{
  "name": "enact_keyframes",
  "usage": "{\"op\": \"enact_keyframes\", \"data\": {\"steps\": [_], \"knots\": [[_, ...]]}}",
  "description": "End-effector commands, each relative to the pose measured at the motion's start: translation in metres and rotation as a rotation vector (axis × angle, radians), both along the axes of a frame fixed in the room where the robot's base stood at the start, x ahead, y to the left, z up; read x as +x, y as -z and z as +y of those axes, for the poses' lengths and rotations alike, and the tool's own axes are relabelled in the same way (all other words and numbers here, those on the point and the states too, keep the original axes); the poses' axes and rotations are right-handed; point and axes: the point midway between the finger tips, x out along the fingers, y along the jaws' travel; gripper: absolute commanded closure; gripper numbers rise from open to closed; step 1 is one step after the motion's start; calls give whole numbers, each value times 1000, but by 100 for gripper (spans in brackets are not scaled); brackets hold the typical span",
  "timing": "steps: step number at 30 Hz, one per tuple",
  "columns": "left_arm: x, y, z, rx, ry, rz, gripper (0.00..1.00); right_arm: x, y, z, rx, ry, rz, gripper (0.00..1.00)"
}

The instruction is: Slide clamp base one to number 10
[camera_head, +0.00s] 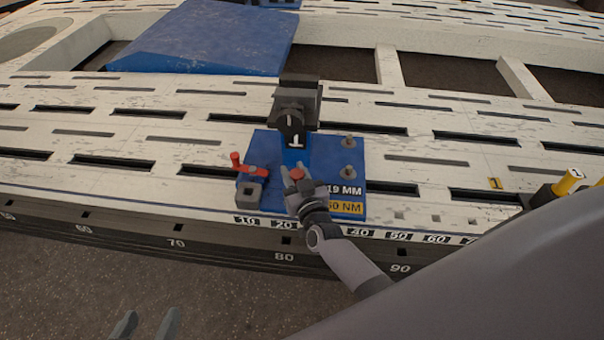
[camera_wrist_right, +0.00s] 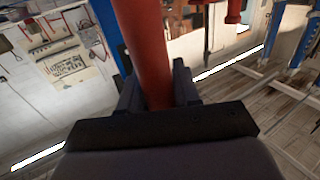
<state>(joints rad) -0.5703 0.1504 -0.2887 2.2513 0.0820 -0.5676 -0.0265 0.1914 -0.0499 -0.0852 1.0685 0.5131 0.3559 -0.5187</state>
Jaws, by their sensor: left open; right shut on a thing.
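Clamp base one is a blue plate (camera_head: 320,160) with a black clamp marked 1 (camera_head: 294,112) at its back. It lies flat on the slotted white bench. Its front edge spans from around number 10 (camera_head: 247,220) to near number 40 (camera_head: 358,232). My right gripper (camera_head: 298,182) is shut on a red handle (camera_head: 297,174) at the plate's front middle. In the right wrist view the red handle (camera_wrist_right: 145,50) stands between the fingers (camera_wrist_right: 157,92). The wrist hides part of the plate's label and the scale between 20 and 40. My left gripper (camera_head: 146,322) is open and empty, low before the bench.
A red lever (camera_head: 250,167) and a grey square block (camera_head: 249,193) sit at the plate's left. Two grey bolts stand on its right. A blue slanted panel (camera_head: 205,40) lies behind. The bench left of the plate is clear.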

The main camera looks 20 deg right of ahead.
Motion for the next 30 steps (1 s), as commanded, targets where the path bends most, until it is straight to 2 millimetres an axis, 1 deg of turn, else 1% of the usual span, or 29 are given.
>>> {"op": "enact_keyframes", "data": {"steps": [1,14,15,17,30], "knots": [[0,0,0,-1,0,0,35,2,-4,5,0,-5,-7,100],[1,-1,-1,-2,1,-3,35,4,-4,8,1,-8,-7,100],[1,-1,-1,-2,1,-4,35,4,-4,8,1,-8,-7,65],[2,-2,-1,-3,3,-6,35,4,-4,8,0,-8,-7,47],[3,-4,-2,-2,4,-10,35,3,-2,3,0,0,-5,47]]}}
